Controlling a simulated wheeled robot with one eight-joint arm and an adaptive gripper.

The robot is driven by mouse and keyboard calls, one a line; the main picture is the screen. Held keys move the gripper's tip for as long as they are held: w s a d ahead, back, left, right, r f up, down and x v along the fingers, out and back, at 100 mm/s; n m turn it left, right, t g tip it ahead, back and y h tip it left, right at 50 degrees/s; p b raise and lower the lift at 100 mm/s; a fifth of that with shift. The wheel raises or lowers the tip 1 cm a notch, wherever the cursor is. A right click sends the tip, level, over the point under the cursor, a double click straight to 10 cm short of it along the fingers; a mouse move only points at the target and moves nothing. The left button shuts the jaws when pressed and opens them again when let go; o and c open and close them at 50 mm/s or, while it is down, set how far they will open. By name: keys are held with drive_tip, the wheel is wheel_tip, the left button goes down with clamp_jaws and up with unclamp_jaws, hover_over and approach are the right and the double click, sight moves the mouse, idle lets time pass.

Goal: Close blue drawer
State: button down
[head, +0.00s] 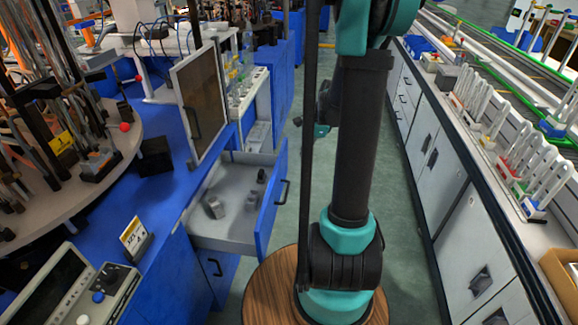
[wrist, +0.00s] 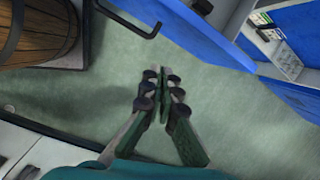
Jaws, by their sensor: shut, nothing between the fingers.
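The blue drawer (head: 271,205) stands pulled out from the blue bench on the left in the head view. Its grey tray (head: 225,228) is open to view and holds a few small metal pieces (head: 214,207). A black bar handle (head: 283,191) is on its blue front. In the wrist view a blue front (wrist: 195,30) with a black handle (wrist: 128,22) runs across the top. My gripper (wrist: 165,76) is shut and empty over the green floor, apart from the handle. In the head view my arm hides most of the gripper.
Another open compartment with small items (wrist: 275,40) shows at the upper right of the wrist view. White cabinets (head: 435,150) line the right side. The green floor (head: 405,210) between the benches is clear. A framed panel (head: 199,100) stands on the blue bench.

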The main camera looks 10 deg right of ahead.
drive_tip(key=w+d+f+m, duration=0.2)
drive_tip(key=w+d+m, duration=0.1)
drive_tip(key=w+m, duration=0.1)
approach(283, 174)
wheel_tip(283, 174, down, 5)
drive_tip(key=d, duration=0.1)
drive_tip(key=shift+w+a+y, duration=0.4)
drive_tip(key=shift+w+a, duration=0.15)
drive_tip(key=shift+w, duration=0.2)
drive_tip(key=shift+a, duration=0.1)
drive_tip(key=w+a, duration=0.5)
drive_tip(key=a, duration=0.6)
drive_tip(key=w+a, duration=0.5)
drive_tip(key=a, duration=0.6)
drive_tip(key=shift+a, duration=0.35)
